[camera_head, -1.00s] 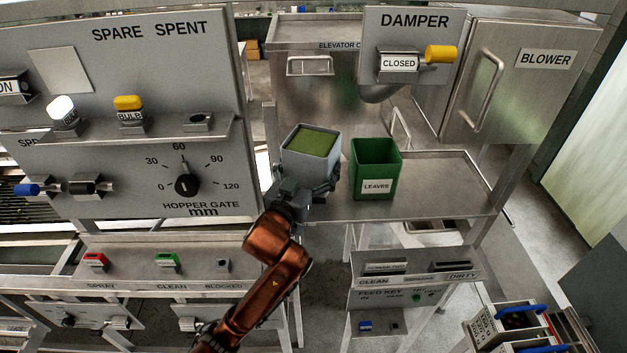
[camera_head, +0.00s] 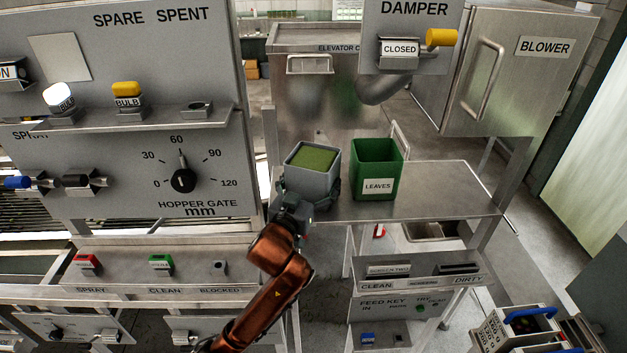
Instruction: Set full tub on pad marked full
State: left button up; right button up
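A grey square tub (camera_head: 308,186) filled with green material sits upright, or nearly so, at the left end of the steel bench (camera_head: 435,190). My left gripper (camera_head: 312,202) is at the tub's near side, with a dark finger along its right side; it appears shut on the tub. The other finger is hidden. I cannot tell whether the tub's bottom touches the bench. No pad marked full can be made out; the tub and gripper cover the bench's left end. My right gripper is not in view.
A green bin (camera_head: 376,168) labelled LEAVES stands just right of the tub. The bench is clear to the right of it. The hopper gate panel (camera_head: 120,180) stands close on the left. The damper box (camera_head: 408,35) and blower cabinet (camera_head: 515,70) are behind.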

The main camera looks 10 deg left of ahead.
aim_at(305, 192)
pick_arm(q)
jog(key=o, duration=0.3)
jog(key=shift+s+r, duration=0.15)
jog(key=shift+s, duration=0.25)
jog(key=shift+w, duration=0.25)
jog(key=shift+s, duration=0.35)
jog(key=s, duration=0.3)
jog(key=s+b, duration=0.1)
jog(key=s, duration=0.2)
jog(key=s+a, duration=0.1)
jog(key=s, duration=0.2)
jog(key=shift+a+b, duration=0.1)
jog(key=shift+b, duration=0.3)
jog(key=shift+s+r+p, duration=0.15)
jog(key=shift+s+p, duration=0.1)
jog(key=shift+p, duration=0.65)
jog(key=shift+s+a+p, duration=0.2)
jog(key=shift+s+p, duration=0.55)
jog(key=shift+s, duration=0.2)
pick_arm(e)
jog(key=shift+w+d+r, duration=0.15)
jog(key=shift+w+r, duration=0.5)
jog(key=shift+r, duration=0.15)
